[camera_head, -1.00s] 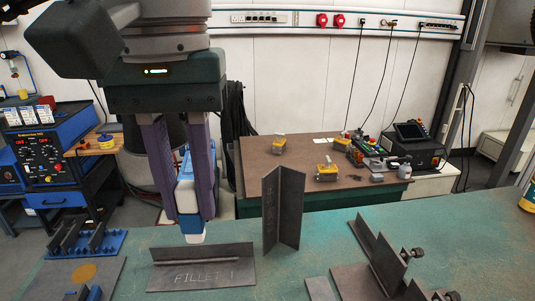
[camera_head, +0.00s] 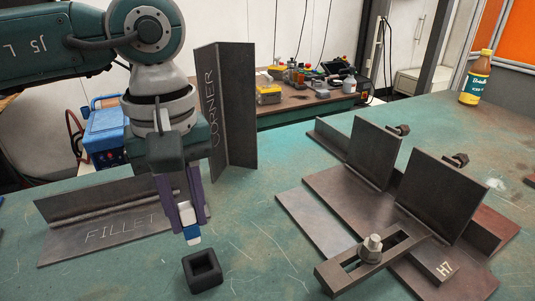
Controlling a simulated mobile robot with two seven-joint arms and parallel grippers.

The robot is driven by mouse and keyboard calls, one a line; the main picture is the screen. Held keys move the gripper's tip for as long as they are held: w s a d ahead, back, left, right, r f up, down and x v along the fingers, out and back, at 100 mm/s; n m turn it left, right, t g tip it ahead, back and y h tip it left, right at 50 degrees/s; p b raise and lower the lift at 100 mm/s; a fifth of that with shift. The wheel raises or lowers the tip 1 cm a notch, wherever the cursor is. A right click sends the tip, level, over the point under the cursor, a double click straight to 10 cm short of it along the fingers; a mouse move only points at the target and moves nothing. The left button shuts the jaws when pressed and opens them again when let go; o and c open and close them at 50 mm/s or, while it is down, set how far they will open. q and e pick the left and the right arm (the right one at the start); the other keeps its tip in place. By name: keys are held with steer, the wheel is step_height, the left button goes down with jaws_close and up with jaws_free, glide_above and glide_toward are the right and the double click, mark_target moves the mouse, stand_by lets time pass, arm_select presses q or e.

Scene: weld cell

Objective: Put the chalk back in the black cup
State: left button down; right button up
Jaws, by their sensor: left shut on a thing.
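The black cup (camera_head: 203,281) is a small square holder, open at the top, on the green table at the bottom of the head view. The chalk's tip shows just above and slightly left of the cup's opening in the picture, apart from it. My right gripper is not in view.
A "FILLET" plate (camera_head: 112,232) lies left of the cup. An upright "CORNER" angle piece (camera_head: 230,110) stands behind. Steel plates with a clamp (camera_head: 371,249) and upright tabs fill the right. A yellow bottle (camera_head: 476,80) stands far right. The green table (camera_head: 265,235) is bare right of the cup.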

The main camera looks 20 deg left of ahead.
mark_target(195, 241)
arm_select(q)
steer(key=shift+d+f+b, duration=0.1)
steer(key=shift+f+b, duration=0.3)
steer(key=shift+f, duration=0.35)
steer(key=shift+f+b, duration=1.2)
steer(key=shift+f, duration=0.45)
steer(key=shift+f+b, duration=0.9)
steer(key=shift+f+b, duration=0.55)
steer(key=shift+b, duration=0.1)
steer(key=c, duration=0.6)
jaws_free()
steer(key=shift+c, duration=0.2)
step_height(195, 241, up, 10)
steer(key=shift+p, duration=0.45)
